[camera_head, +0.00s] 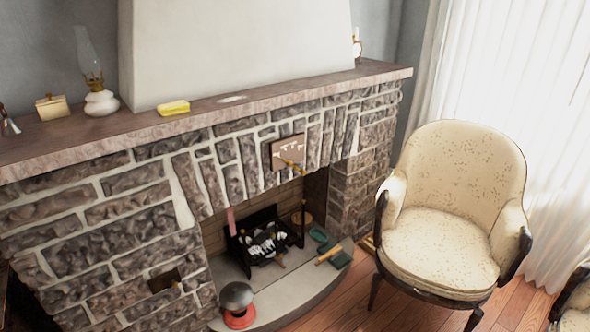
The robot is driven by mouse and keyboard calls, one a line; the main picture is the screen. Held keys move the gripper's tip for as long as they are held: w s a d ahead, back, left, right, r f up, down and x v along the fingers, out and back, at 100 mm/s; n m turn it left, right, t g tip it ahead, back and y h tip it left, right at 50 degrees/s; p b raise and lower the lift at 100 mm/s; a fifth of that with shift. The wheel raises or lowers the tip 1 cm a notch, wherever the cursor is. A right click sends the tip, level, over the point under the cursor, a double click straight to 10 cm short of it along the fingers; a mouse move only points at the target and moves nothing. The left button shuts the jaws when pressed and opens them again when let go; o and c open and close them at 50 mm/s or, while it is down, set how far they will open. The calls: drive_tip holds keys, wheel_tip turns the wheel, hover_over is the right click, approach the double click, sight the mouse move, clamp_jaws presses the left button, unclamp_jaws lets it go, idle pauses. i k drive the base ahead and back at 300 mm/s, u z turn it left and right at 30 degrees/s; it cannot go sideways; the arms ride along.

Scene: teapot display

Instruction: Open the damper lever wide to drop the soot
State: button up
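A brownish plate (286,151) with white markings is fixed on the stone face of the fireplace, above the firebox opening. A small brass-coloured lever (292,164) sits at the plate's lower edge and slants down to the right. I take this to be the damper lever; its exact setting is too small to read. The firebox below holds a black grate (249,256) with whitish and dark lumps in it. The flue is hidden, and I cannot make out any soot. My gripper is not in view.
A grey dome on a red base (239,318) stands on the curved hearth (275,307). A green-headed tool (342,260) lies at the hearth's right. A cream armchair (450,240) stands to the right. The mantel (150,127) holds a lamp (101,103) and yellow sponge-like block (174,107). Wooden floor lies between.

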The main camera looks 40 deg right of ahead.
sight(289, 163)
drive_tip(key=k, duration=1.35)
drive_tip(key=z, duration=0.3)
drive_tip(key=i, duration=1.9)
drive_tip(key=u, duration=0.45)
